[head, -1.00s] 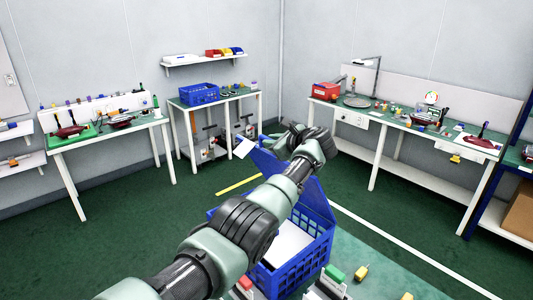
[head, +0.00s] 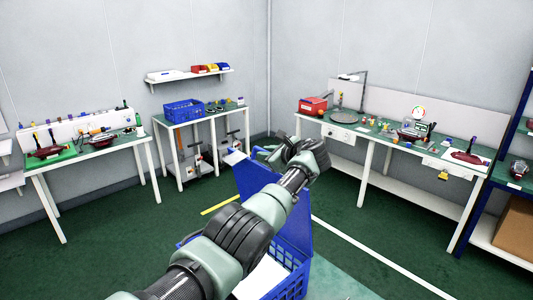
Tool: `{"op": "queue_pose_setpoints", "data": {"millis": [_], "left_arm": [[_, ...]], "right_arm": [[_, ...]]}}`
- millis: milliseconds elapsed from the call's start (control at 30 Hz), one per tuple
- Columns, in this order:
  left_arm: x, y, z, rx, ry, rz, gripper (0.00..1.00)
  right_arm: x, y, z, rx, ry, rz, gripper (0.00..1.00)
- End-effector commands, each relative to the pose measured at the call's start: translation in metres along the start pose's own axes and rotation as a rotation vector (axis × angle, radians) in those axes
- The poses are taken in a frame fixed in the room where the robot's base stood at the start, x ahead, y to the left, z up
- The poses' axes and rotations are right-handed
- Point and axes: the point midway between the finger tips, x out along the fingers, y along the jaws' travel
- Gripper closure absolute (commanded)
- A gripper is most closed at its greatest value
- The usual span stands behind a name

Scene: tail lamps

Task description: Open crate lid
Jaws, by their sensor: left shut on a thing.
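A blue crate (head: 297,284) with latticed walls stands low in the middle, partly hidden behind my left arm. Its blue lid (head: 252,177) is raised and stands steeply up from the crate, with a white label at its upper left corner. My left gripper (head: 263,153) is at the lid's upper edge and shut on it; the arm hides part of the contact. White content (head: 262,280) shows inside the crate. My right gripper is not in view.
A bench with another blue crate (head: 184,111) stands at the back. A long bench (head: 352,129) with tools is on the right, and a smaller bench (head: 90,148) is on the left.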

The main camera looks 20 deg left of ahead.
Motion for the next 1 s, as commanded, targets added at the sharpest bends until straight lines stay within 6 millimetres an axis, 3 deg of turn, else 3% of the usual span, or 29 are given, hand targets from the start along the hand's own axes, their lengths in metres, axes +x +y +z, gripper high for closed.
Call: {"op": "queue_pose_setpoints", "data": {"millis": [100, 133, 200, 667, 1000], "left_arm": [[0.0, 0.003, -0.006, 0.002, 0.011, 0.007, 1.0], [0.0, 0.003, -0.006, 0.002, 0.011, 0.007, 0.8], [0.0, 0.003, -0.005, 0.002, 0.009, 0.007, 0.64], [-0.006, 0.0, -0.003, 0.001, 0.003, 0.0, 0.64], [-0.049, 0.001, -0.007, 0.0, 0.006, -0.001, 0.64]], "right_arm": [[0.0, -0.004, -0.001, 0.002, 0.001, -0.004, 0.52], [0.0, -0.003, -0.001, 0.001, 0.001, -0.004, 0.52], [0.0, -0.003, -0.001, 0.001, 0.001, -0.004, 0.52], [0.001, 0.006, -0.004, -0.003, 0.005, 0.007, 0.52], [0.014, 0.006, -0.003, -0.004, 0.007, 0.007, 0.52]]}}
